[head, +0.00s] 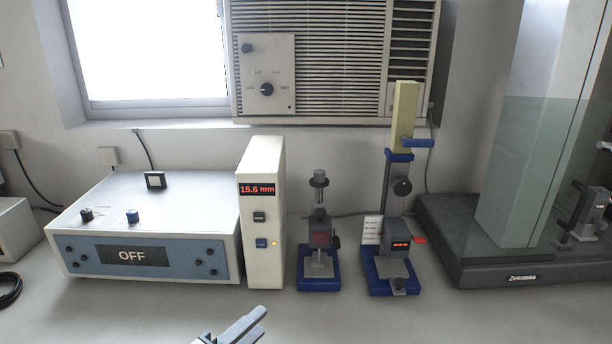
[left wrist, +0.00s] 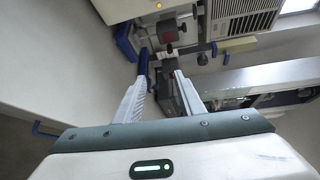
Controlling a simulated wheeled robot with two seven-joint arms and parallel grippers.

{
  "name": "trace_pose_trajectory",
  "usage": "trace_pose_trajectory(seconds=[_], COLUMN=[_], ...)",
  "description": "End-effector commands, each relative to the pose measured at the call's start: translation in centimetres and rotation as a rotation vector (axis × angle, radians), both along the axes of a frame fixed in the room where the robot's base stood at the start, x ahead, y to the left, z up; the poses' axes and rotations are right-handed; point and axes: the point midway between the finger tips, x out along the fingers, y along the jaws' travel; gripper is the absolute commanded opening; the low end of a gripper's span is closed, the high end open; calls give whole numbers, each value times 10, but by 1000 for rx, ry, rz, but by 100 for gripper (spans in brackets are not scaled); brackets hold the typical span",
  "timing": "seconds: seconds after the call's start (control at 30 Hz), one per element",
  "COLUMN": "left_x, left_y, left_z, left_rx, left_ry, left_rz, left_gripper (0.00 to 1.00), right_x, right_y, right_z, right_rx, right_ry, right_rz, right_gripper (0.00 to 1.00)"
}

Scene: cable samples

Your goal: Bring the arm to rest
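My left gripper (head: 240,326) shows at the bottom edge of the head view, left of centre, over the front of the bench. Only its finger ends show there; the rest of the arm is out of the picture. In the left wrist view the two fingers of the left gripper (left wrist: 161,77) stand apart with a gap between them. Nothing is held between them. My right gripper is in neither view.
On the bench stand an "OFF" control box (head: 205,258), a white display unit (head: 262,218) reading 15.6 mm, a small blue-based stand (head: 319,283), a taller blue-based stand (head: 393,284) and a large machine (head: 470,264). The bench front (head: 420,322) is clear.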

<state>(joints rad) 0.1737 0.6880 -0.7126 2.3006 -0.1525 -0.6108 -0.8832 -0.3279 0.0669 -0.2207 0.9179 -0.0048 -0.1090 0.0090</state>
Motion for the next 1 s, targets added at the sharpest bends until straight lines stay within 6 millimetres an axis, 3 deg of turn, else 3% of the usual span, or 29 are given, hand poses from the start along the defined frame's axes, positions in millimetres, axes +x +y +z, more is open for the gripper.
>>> trace_pose_trajectory(seconds=[0.37, 0.57, 0.67, 0.8, 1.0], left_x=[-13, -34, -57, -108, -181], left_y=[14, 32, 47, 73, 98], left_z=[-33, -70, -100, -149, -196], left_rx=[-172, -335, -452, -631, -803], left_ry=[215, 427, 583, 823, 1061], left_rz=[156, 326, 467, 715, 1018], left_gripper=[36, 36, 36, 36, 36], right_x=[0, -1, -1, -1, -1], right_y=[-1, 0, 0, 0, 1], right_z=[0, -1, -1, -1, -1], right_rx=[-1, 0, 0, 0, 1], right_ry=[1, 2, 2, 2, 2], right_rz=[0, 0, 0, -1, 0], right_gripper=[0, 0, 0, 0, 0])
